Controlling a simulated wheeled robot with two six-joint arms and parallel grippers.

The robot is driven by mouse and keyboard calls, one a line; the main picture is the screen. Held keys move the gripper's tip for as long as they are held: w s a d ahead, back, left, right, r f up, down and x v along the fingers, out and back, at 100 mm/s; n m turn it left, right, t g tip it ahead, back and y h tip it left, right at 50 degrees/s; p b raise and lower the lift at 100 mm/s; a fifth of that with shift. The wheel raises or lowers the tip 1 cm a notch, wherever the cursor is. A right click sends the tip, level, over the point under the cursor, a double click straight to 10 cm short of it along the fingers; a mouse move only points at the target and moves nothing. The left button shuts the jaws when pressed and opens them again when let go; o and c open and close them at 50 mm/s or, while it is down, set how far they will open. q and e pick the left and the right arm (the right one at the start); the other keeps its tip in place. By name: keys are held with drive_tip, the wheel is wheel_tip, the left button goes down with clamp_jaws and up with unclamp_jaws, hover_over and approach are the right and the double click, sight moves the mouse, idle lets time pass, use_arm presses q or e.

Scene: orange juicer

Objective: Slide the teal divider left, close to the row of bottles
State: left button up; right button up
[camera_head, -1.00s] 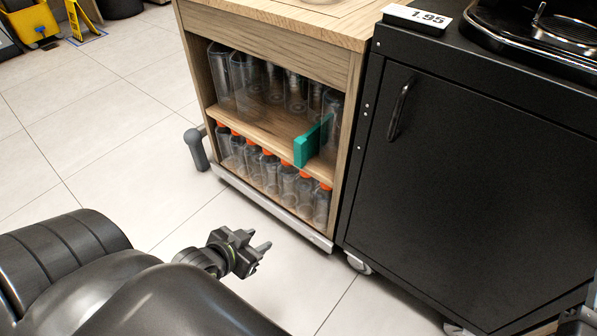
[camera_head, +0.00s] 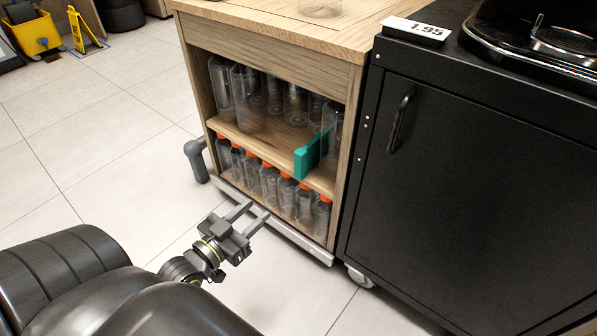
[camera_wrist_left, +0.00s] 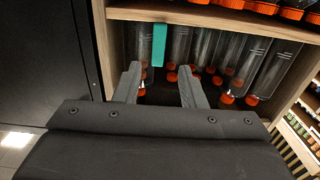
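The teal divider (camera_head: 305,163) stands on the cart's middle shelf (camera_head: 262,141), towards its right end, its front edge at the shelf front. Clear bottles (camera_head: 245,98) stand left of and behind it; a clear shape also shows to its right. In the left wrist view, which looks turned over, the divider (camera_wrist_left: 159,45) appears beyond and between my fingers. My left gripper (camera_head: 254,213) is open and empty, in front of the cart and lower left of the divider, apart from it. My right gripper is not in view.
Orange-capped bottles (camera_head: 268,182) fill the lower shelf. A black cabinet (camera_head: 450,190) stands right of the cart. A grey post-like part (camera_head: 197,160) stands at the cart's left.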

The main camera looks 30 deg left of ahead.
sight(297, 174)
use_arm(q)
drive_tip(key=w, duration=0.5)
drive_tip(key=w+d, duration=0.1)
drive_tip(key=w, duration=1)
drive_tip(key=shift+w+d, duration=0.2)
drive_tip(key=shift+w, duration=0.05)
clamp_jaws()
